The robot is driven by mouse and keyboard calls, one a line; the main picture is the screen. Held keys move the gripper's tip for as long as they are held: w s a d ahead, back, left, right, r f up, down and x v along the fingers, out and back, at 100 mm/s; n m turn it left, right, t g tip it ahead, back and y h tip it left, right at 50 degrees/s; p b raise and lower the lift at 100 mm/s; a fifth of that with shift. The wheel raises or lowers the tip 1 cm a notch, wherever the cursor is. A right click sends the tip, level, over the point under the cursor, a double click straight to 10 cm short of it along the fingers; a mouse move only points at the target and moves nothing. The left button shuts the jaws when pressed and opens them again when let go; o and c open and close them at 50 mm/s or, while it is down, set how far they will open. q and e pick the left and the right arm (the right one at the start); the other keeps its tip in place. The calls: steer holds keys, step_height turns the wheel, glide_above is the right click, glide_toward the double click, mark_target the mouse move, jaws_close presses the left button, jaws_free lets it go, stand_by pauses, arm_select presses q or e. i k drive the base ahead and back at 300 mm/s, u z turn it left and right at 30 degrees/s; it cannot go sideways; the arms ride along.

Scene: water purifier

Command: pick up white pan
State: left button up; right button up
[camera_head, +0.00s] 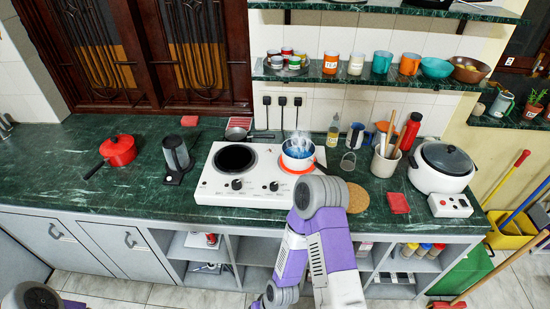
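The white pan (298,151) sits on the right burner of a white two-burner stove (240,188). Its inside looks bluish, with faint pale wisps above it. A handle seems to point to the lower right; my arm is close in front of that side. One of my purple and grey arms rises from the bottom centre, and its upper joint shows just in front of the stove. A grey joint of mine shows at the bottom left corner. Neither gripper shows in this view.
A shelf of cups (340,76) hangs above.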

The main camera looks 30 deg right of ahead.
mark_target(294, 164)
steer(key=z, duration=1)
